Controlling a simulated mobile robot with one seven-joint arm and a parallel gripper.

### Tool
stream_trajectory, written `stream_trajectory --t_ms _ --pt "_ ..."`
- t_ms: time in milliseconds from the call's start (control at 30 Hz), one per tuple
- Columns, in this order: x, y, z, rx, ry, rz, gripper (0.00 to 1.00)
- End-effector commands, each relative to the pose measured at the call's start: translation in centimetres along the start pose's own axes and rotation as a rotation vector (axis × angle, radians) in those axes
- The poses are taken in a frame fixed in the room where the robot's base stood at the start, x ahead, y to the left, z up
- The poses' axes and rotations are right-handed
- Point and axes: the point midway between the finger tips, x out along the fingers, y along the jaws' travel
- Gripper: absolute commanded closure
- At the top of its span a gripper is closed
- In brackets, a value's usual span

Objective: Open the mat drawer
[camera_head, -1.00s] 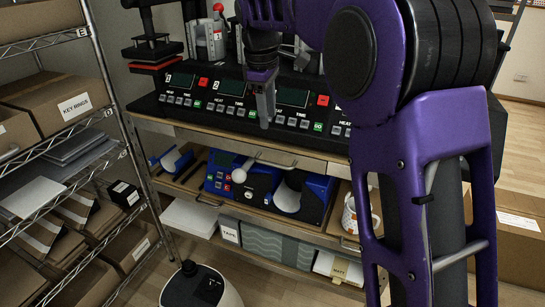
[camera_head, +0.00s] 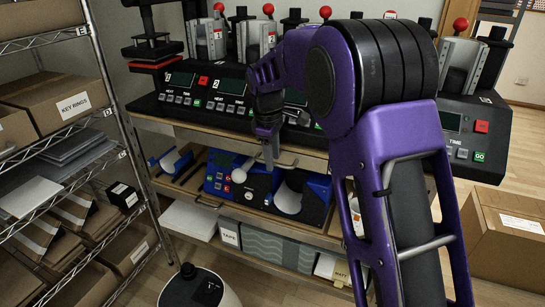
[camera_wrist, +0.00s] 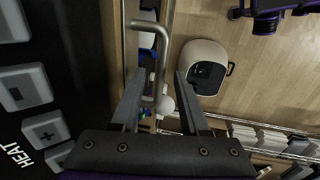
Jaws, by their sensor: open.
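The mat drawer (camera_head: 215,137) looks like the shallow wooden front just under the bench top, and it appears shut. Its metal bar handle (camera_head: 287,164) is partly hidden by my gripper (camera_head: 270,154), which is at the handle in the head view. In the wrist view the bent handle (camera_wrist: 162,55) runs between the two open fingers of my gripper (camera_wrist: 160,75). The bar is nearer the left finger; I cannot tell if they touch. Nothing is clamped.
Heat presses with control panels (camera_head: 232,86) stand on the bench. Blue mug presses (camera_head: 268,185) sit on the shelf below. A wire rack (camera_head: 120,150) stands left, a rounded bin (camera_head: 200,290) on the floor in front, and a cardboard box (camera_head: 500,240) right.

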Motion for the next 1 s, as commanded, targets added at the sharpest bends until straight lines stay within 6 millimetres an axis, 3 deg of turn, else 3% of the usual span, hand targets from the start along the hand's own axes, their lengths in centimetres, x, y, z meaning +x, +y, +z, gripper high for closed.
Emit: stream_trajectory --t_ms 133,400,1000 --pt "-0.01 0.00 0.00 0.000 0.000 0.000 0.55" --pt "-0.03 0.00 -0.01 0.000 0.000 0.000 1.00" --pt "-0.05 0.01 -0.01 0.000 0.000 0.000 1.00"
